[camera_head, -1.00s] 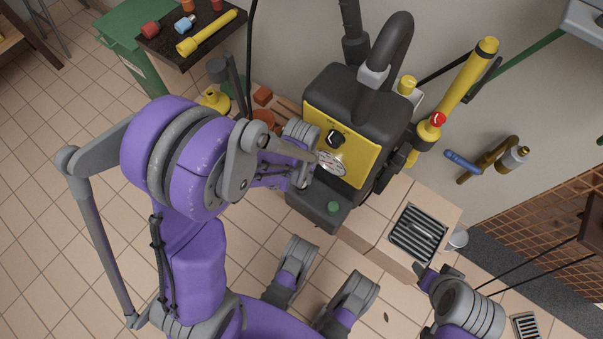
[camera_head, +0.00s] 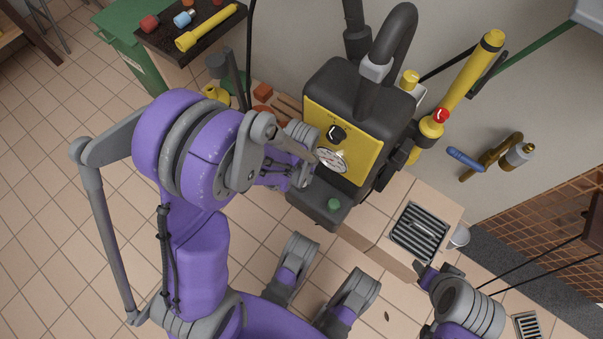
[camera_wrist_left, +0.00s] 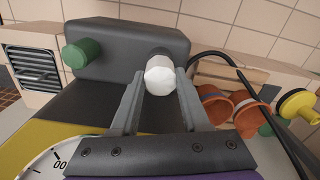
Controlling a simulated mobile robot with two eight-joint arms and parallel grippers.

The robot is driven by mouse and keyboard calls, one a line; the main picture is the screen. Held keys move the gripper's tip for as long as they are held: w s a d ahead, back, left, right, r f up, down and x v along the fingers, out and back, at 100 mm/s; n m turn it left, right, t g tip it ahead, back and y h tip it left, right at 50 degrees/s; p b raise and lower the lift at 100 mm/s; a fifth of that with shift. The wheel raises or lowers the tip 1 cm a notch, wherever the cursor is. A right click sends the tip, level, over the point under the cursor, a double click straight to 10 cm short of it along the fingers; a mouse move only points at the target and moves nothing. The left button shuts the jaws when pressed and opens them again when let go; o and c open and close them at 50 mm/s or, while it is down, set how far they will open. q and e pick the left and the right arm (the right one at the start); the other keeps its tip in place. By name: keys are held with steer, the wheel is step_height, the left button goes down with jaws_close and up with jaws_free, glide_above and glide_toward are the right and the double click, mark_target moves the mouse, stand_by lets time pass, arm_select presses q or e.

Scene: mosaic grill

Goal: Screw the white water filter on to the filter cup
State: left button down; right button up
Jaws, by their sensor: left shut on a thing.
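The white water filter (camera_wrist_left: 160,78) shows in the left wrist view as a short white cylinder at the front of a dark grey block (camera_wrist_left: 115,40). My left gripper (camera_wrist_left: 160,84) is shut on it, one finger on each side. The far end of the filter is hidden, and I cannot make out the filter cup or whether the two are joined. In the head view my left wrist (camera_head: 300,150) is beside the yellow-fronted machine (camera_head: 350,150) and hides the filter. My right gripper (camera_head: 438,272) is low at the right, away from the machine; its jaw opening is unclear.
A green knob (camera_wrist_left: 82,53) sticks out of the block beside the filter. Orange cups (camera_wrist_left: 218,105) and a yellow funnel-like piece (camera_wrist_left: 298,104) lie at the right of the wrist view. A dark hose (camera_wrist_left: 240,68) passes there. A metal grate (camera_head: 419,230) is right of the machine.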

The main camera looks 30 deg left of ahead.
arm_select(q)
steer(key=shift+f, duration=0.15)
steer(key=shift+c, duration=1.5)
jaws_free()
step_height(320, 180, up, 11)
steer(key=p, duration=0.4)
steer(key=shift+f, duration=0.1)
steer(key=shift+c, duration=0.3)
